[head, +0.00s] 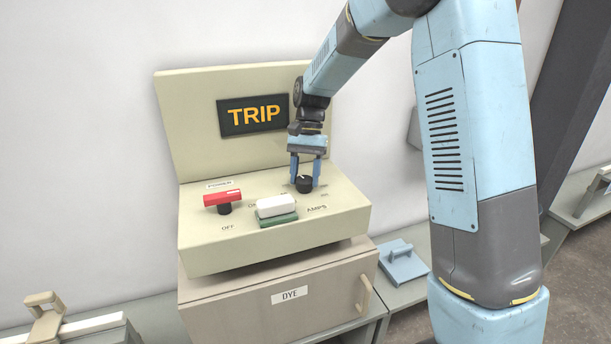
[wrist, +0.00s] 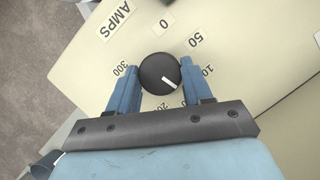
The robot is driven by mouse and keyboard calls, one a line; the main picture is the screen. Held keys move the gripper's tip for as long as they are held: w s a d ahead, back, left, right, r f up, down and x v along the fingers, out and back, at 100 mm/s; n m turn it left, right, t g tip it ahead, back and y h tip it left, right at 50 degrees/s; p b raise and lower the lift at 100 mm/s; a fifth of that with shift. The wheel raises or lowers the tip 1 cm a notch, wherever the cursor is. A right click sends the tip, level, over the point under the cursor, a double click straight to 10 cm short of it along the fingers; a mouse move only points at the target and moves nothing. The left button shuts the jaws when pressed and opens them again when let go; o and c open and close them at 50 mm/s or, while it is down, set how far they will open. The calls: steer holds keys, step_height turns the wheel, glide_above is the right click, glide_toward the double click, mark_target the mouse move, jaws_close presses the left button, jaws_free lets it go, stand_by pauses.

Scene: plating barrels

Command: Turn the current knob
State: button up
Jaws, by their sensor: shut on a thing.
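The current knob (head: 304,187) is a round black knob on the cream sloping panel, above the word AMPS. In the wrist view the knob (wrist: 153,70) has a white mark pointing down and to the right, between a partly covered label starting "10" and one starting "20". The printed scale also shows 0, 50 and 300. My gripper (head: 306,178) points down at the knob, with one blue finger on each side. It is shut on the knob; the fingers hide parts of the scale.
A dark display (head: 252,115) on the back panel reads TRIP in orange. Left of the knob are a white block on a green base (head: 279,220) and a red-handled switch (head: 222,199) near OFF.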

steer(key=n+h, duration=0.1)
steer(key=n, duration=0.2)
steer(key=shift+w+a+n+h, duration=0.1)
steer(key=shift+n+h, duration=0.2)
steer(key=shift+n, duration=0.1)
steer(key=n+h, duration=0.1)
steer(key=n, duration=0.2)
steer(key=shift+a+r+n, duration=0.1)
steer(key=shift+n, duration=0.2)
steer(key=n+t+h, duration=0.1)
steer(key=n, duration=0.2)
steer(key=shift+a+n+h, duration=0.1)
steer(key=shift+n+h, duration=0.2)
steer(key=n, duration=0.2)
steer(key=n+t+h, duration=0.1)
steer(key=n, duration=0.1)
steer(key=shift+s+a+n, duration=0.1)
steer(key=shift+s+n, duration=0.1)
steer(key=shift+n, duration=0.1)
steer(key=n+t, duration=0.1)
steer(key=n, duration=0.1)
steer(key=n+t, duration=0.1)
steer(key=n, duration=0.1)
steer(key=shift+s+n+h, duration=0.1)
steer(key=shift+n+h, duration=0.2)
steer(key=shift+s+n+t, duration=0.1)
steer(key=shift+n+t, duration=0.7)
steer(key=shift+n, duration=1.4)
steer(key=o, duration=1)
